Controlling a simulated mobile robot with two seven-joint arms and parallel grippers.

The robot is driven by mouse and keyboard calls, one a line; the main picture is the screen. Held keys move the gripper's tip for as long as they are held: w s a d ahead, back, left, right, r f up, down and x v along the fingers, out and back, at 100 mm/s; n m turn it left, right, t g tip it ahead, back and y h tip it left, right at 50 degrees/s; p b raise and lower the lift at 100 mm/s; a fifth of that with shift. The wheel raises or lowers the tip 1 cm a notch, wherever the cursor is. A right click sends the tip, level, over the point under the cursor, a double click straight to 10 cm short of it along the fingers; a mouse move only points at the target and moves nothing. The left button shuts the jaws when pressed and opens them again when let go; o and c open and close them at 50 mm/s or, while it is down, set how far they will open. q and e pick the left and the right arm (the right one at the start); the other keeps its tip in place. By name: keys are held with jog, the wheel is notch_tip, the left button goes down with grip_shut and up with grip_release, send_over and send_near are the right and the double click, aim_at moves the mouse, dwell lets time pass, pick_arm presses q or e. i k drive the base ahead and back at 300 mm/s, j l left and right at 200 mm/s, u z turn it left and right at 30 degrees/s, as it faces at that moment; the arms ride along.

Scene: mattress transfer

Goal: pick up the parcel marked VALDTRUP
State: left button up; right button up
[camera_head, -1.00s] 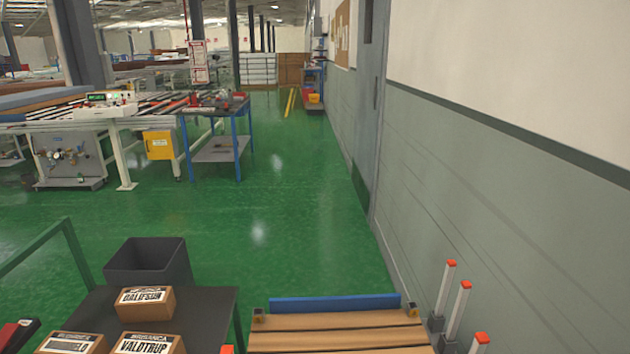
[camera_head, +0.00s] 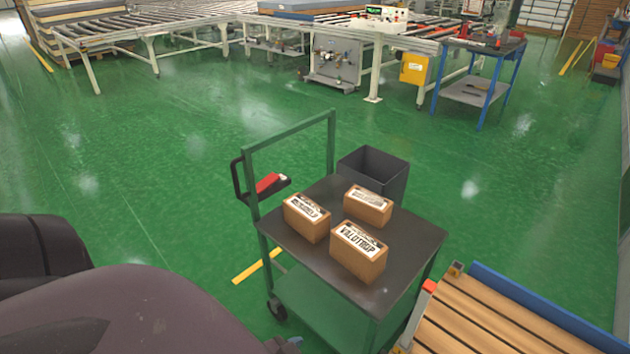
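The parcel marked VALDTRUP (camera_head: 360,266) is a small brown cardboard box with a white label on top. It sits on the dark top of a green cart (camera_head: 408,230), nearest me of the parcels there. A second parcel (camera_head: 306,222) lies to its left and a third (camera_head: 369,210) behind it; their labels are hard to read. Part of my arm fills the lower left of the picture. Neither of my grippers can be seen, and nothing touches the VALDTRUP parcel except the cart top.
A dark grey bin (camera_head: 385,168) stands behind the cart. The cart's green handle frame (camera_head: 290,130) rises at its left, with a black and red handle (camera_head: 266,186) beside it. A wooden slatted platform (camera_head: 490,320) with a blue edge is at lower right. Green floor is open beyond.

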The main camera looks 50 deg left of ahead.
aim_at(362, 255)
jog(key=u, duration=1.05)
